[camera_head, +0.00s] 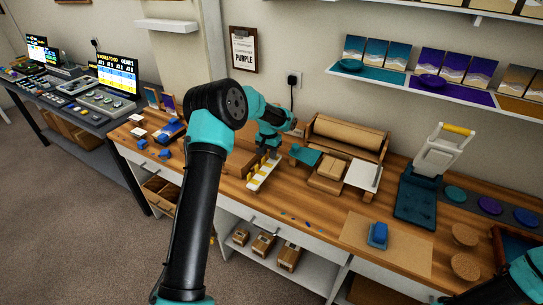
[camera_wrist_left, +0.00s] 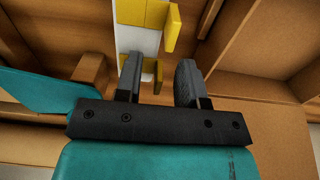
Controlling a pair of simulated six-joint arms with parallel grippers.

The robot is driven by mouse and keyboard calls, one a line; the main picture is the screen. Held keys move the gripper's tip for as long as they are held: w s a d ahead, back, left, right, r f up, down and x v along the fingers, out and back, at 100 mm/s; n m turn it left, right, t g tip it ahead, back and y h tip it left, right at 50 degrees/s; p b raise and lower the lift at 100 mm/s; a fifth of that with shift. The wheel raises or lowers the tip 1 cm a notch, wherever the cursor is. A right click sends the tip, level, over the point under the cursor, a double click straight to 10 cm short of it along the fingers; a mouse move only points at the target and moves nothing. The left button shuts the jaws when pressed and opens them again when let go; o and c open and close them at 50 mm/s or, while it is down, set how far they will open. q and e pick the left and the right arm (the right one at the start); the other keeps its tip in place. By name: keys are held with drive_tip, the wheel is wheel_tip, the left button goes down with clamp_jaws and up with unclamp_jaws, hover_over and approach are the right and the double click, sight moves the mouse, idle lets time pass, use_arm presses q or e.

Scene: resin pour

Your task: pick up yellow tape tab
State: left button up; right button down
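Yellow tape tabs stand along a white strip (camera_head: 263,174) on the wooden bench in the head view. In the left wrist view, one yellow tab (camera_wrist_left: 172,28) stands up at the upper middle, beside a flatter yellow patch (camera_wrist_left: 130,11) on the white strip (camera_wrist_left: 142,42). Another yellow piece (camera_wrist_left: 157,76) shows lower, between and beyond the fingers. My left gripper (camera_wrist_left: 158,70) is open, with its two dark fingers apart and nothing seen held. In the head view my left gripper (camera_head: 268,147) is above the strip's far end, its fingertips hard to make out.
A brown paper roll (camera_head: 347,133) on a holder and a cardboard box (camera_head: 328,172) stand right of the strip. A teal piece (camera_head: 306,156) lies close by the gripper. A blue block (camera_head: 380,231) sits on a brown mat (camera_head: 412,248). Part of my right arm shows at bottom right.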

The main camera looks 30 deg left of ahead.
use_arm(q)
drive_tip(key=shift+c, duration=0.3)
clamp_jaws()
drive_tip(key=shift+r, duration=0.1)
idle(0.4)
drive_tip(key=shift+r, duration=1.45)
drive_tip(key=shift+d+r, duration=0.1)
drive_tip(key=shift+r, duration=0.25)
drive_tip(key=s+d+r, duration=0.1)
drive_tip(key=s+d, duration=0.7)
drive_tip(key=s, duration=0.5)
drive_tip(key=shift+s+d+r, duration=0.15)
drive_tip(key=shift+s, duration=0.15)
